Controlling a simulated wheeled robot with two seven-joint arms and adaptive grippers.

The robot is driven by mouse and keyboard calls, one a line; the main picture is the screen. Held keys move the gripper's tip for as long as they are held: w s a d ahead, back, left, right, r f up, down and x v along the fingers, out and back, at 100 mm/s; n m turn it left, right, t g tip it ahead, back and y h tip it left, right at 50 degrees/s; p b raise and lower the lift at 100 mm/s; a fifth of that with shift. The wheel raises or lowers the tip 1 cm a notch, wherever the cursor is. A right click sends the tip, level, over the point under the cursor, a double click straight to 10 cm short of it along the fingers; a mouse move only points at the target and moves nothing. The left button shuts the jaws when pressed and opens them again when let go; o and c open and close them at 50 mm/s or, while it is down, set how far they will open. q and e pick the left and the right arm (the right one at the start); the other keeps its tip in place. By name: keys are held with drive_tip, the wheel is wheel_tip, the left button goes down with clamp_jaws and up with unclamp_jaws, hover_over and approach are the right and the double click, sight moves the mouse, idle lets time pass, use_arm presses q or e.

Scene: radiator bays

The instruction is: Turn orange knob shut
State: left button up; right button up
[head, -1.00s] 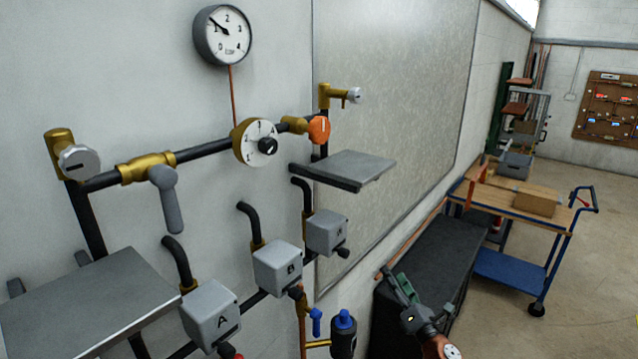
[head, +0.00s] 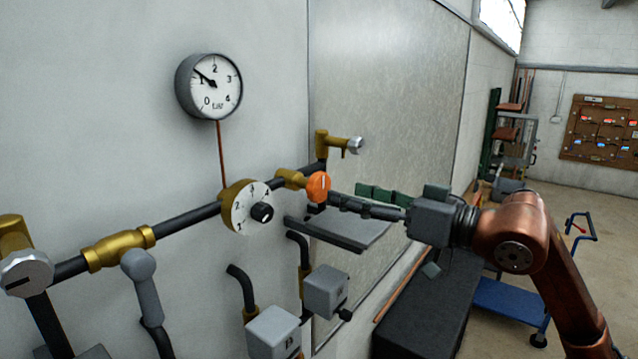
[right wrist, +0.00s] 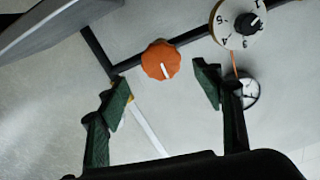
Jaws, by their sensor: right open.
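The orange knob (head: 318,186) sits on a brass valve (head: 291,179) on the dark wall pipe, right of the numbered dial. In the right wrist view the orange knob (right wrist: 160,60) shows a white line on its face, tilted slightly. My right gripper (head: 345,200) reaches in from the right, just beside the knob. Its green-padded fingers (right wrist: 165,85) are spread open, with the knob between and beyond them in the wrist view. I see no contact; the exact gap is hard to judge. My left gripper is not in view.
A numbered white dial (head: 247,208) is left of the knob. A pressure gauge (head: 210,86) hangs above. A grey shelf (head: 345,235) juts out just below my gripper. A brass tap (head: 336,143) is above. Grey boxes (head: 325,291) hang lower.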

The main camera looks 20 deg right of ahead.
sight(323, 188)
drive_tip(key=p+x, duration=0.2)
drive_tip(key=x, duration=0.4)
drive_tip(key=shift+w+a+r+p, duration=0.15)
drive_tip(key=shift+w+a+p, duration=0.05)
drive_tip(key=shift+a+p, duration=0.15)
drive_tip(key=shift+w+a, duration=0.25)
drive_tip(key=shift+w, duration=0.2)
drive_tip(key=c, duration=1.2)
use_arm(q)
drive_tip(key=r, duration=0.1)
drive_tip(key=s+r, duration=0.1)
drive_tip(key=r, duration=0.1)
use_arm(e)
drive_tip(key=shift+o, duration=0.2)
